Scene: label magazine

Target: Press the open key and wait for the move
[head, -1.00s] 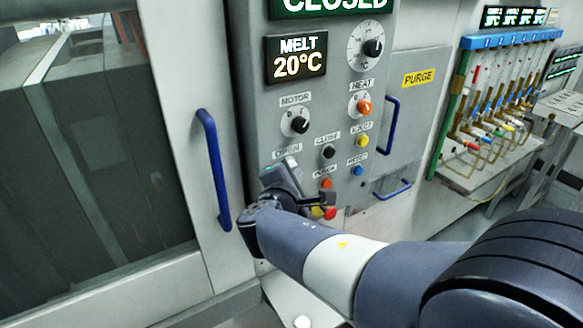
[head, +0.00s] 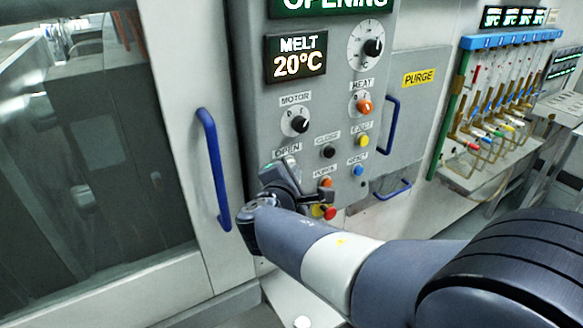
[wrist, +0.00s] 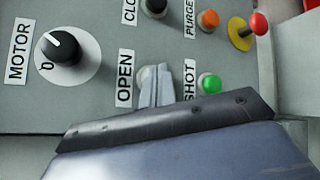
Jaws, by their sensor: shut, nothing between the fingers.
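The OPEN label (head: 288,149) is on the grey control panel, and it also shows in the wrist view (wrist: 125,78). The open key beside it is largely hidden behind my fingertips. My gripper (wrist: 158,82) is shut and empty, its tips at the key's place between the OPEN and SHOT labels. I cannot tell contact from a small gap. In the head view my gripper (head: 291,163) is at the panel just below the OPEN label. The green display (head: 333,5) at the top reads OPENING.
A green button (wrist: 209,83) sits close beside my fingers. The red knob (wrist: 258,23) on a yellow base, the orange purge button (wrist: 208,20) and the motor knob (wrist: 65,47) are nearby. A blue door handle (head: 214,170) stands out left of the panel.

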